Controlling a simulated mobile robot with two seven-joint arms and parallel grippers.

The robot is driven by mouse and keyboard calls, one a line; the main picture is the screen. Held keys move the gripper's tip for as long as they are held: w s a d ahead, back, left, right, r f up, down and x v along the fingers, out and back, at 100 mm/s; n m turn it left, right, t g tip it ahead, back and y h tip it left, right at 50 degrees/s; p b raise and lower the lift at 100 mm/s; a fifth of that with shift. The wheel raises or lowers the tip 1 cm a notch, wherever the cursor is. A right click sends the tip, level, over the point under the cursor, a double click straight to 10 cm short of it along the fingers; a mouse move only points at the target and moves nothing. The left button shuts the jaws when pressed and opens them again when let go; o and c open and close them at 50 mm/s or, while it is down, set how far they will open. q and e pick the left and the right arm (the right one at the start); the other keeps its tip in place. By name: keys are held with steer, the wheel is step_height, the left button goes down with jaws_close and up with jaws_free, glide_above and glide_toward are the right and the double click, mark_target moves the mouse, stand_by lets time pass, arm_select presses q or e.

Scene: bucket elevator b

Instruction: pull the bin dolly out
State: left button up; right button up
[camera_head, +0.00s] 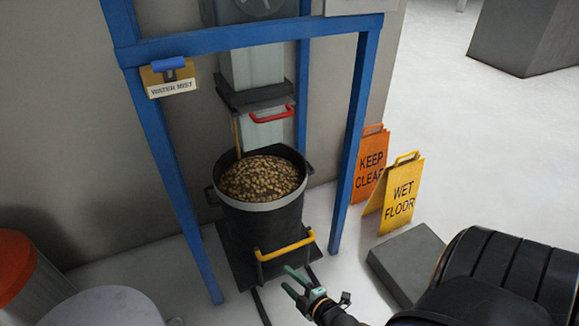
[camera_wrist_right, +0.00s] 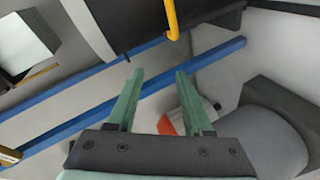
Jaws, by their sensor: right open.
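The bin dolly (camera_head: 238,268) is a dark flat plate under a black bin (camera_head: 265,222) full of brown pellets. A yellow handle (camera_head: 285,247) stands at the dolly's front. The bin and dolly sit inside the blue frame (camera_head: 170,180). My right gripper (camera_head: 285,279) is open and empty, with green fingers, just in front of and apart from the yellow handle. In the right wrist view, the handle (camera_wrist_right: 173,20) shows beyond the open fingertips (camera_wrist_right: 159,73), at the top. My left gripper is not in view.
Dark rails (camera_head: 261,308) run forward from the dolly. A red handle (camera_head: 272,114) is on the chute above. To the right are an orange sign (camera_head: 369,165), a yellow sign (camera_head: 402,196) and a grey block (camera_head: 407,262). A round grey lid (camera_head: 105,308) is at left front.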

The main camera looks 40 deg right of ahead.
mark_target(291, 249)
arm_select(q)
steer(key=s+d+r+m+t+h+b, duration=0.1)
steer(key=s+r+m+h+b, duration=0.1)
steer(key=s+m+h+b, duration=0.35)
arm_select(e)
steer(key=w+d+f+n+h, duration=0.15)
steer(key=d+f+h, duration=0.25)
steer(key=d+f, duration=0.4)
steer(key=shift+n+t, duration=0.4)
steer(key=shift+n, duration=0.05)
steer(key=b+x, duration=0.7)
steer(key=x, duration=0.5)
steer(key=shift+r+b, duration=0.15)
steer(key=shift+b, duration=0.2)
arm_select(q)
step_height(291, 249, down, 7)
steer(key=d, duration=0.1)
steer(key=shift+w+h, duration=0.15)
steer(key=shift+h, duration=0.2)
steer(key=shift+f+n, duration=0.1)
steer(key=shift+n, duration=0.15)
arm_select(e)
steer(key=shift+c, duration=0.3)
jaws_close()
